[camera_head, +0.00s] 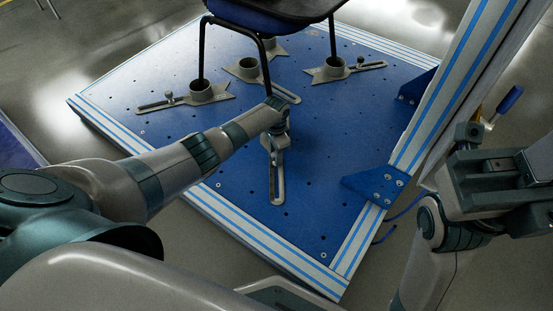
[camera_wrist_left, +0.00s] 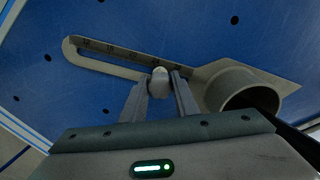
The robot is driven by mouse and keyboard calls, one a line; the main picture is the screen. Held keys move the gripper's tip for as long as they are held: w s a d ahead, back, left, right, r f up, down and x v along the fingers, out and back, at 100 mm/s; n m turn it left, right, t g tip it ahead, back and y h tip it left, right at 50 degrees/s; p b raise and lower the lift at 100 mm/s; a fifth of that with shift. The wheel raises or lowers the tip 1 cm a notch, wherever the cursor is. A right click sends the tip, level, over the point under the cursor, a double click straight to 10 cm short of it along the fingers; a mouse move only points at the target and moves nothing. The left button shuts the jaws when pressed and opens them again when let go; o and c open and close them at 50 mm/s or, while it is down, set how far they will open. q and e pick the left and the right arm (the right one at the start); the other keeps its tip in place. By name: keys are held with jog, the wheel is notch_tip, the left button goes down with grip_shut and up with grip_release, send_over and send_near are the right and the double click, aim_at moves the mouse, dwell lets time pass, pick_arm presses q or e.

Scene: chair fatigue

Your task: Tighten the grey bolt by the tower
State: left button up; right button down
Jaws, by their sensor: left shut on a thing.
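The grey bolt (camera_wrist_left: 160,79) stands in the slot of a grey slotted clamp plate (camera_wrist_left: 105,58), between the two fingers of my left gripper (camera_wrist_left: 160,95). In the head view my left gripper (camera_head: 275,140) points down over the front clamp plate (camera_head: 277,185), and its wrist hides the bolt. The tower (camera_head: 440,90) is the silver and blue upright at the right. My right gripper (camera_head: 470,140) is at the right edge, away from the clamps; its jaw state is unclear.
A blue chair (camera_head: 270,15) stands with its legs in grey cups on the blue perforated base plate (camera_head: 220,145). Other slotted clamps with bolts (camera_head: 168,95) lie left and behind. A blue-handled item (camera_head: 508,99) shows beyond my right gripper.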

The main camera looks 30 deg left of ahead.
pick_arm(q)
jog(key=shift+m, duration=0.3)
jog(key=shift+m, duration=1.9)
jog(key=m+b, duration=0.1)
jog(key=m, duration=0.3)
jog(key=o, duration=1.1)
jog(key=shift+c, duration=0.2)
